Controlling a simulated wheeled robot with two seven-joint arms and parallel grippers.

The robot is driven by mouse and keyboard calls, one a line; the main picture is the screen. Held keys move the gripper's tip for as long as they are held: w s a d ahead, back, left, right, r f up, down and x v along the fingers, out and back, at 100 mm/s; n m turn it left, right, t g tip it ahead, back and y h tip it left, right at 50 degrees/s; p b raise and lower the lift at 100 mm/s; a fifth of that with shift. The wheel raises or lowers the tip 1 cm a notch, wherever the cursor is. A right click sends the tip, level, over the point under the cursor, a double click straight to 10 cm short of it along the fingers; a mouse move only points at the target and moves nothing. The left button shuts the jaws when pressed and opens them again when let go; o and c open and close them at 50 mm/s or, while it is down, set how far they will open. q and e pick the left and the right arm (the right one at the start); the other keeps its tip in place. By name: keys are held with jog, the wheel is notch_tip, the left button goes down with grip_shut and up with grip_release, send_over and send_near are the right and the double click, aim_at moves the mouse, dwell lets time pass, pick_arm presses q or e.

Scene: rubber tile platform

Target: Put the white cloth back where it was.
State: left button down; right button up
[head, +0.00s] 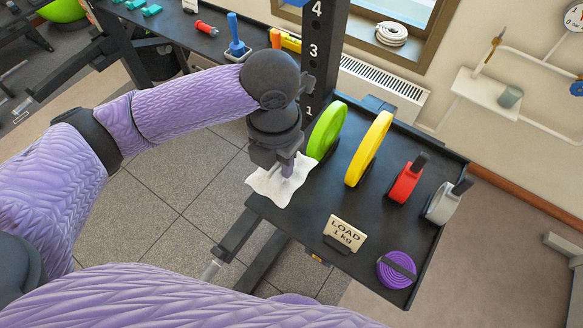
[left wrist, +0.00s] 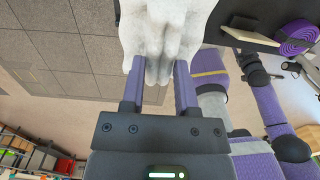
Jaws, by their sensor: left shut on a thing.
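The white cloth (head: 268,187) is at the left edge of the black shelf (head: 290,215) in the head view, partly beyond that edge. My left gripper (head: 286,168) points down onto it and is shut on it. In the left wrist view the bunched cloth (left wrist: 165,30) runs between the two purple fingers of my left gripper (left wrist: 158,70). I cannot tell whether the cloth's underside touches the shelf. My right gripper does not show.
The shelf also holds a green disc (head: 326,131), a yellow disc (head: 369,150), a red weight (head: 405,183), a grey weight (head: 441,204), a load sign (head: 344,234) and a purple strap roll (head: 396,269). A dark upright (head: 322,60) stands behind. Bare shelf lies between discs and sign.

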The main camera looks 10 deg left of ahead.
aim_at(283, 189)
pick_arm(q)
jog(key=shift+w+f+b, duration=0.2)
jog(key=shift+f+b, duration=0.1)
jog(key=shift+f, duration=0.35)
jog(key=shift+w+f+b, duration=0.15)
jog(key=shift+f+b, duration=0.1)
jog(key=shift+f, duration=0.35)
jog(key=f+b, duration=0.1)
jog(key=f, duration=0.4)
jog(key=s+f+b, duration=0.1)
jog(key=f, duration=0.1)
jog(key=shift+s+a+f+b, duration=0.1)
jog(key=shift+f+b, duration=0.05)
jog(key=shift+b, duration=0.2)
jog(key=shift+a+f, duration=0.1)
jog(key=shift+f, duration=0.1)
jog(key=shift+r, duration=0.1)
jog(key=shift+w+d, duration=0.35)
jog(key=shift+c, duration=1.8)
grip_release()
jog(key=shift+w, duration=0.15)
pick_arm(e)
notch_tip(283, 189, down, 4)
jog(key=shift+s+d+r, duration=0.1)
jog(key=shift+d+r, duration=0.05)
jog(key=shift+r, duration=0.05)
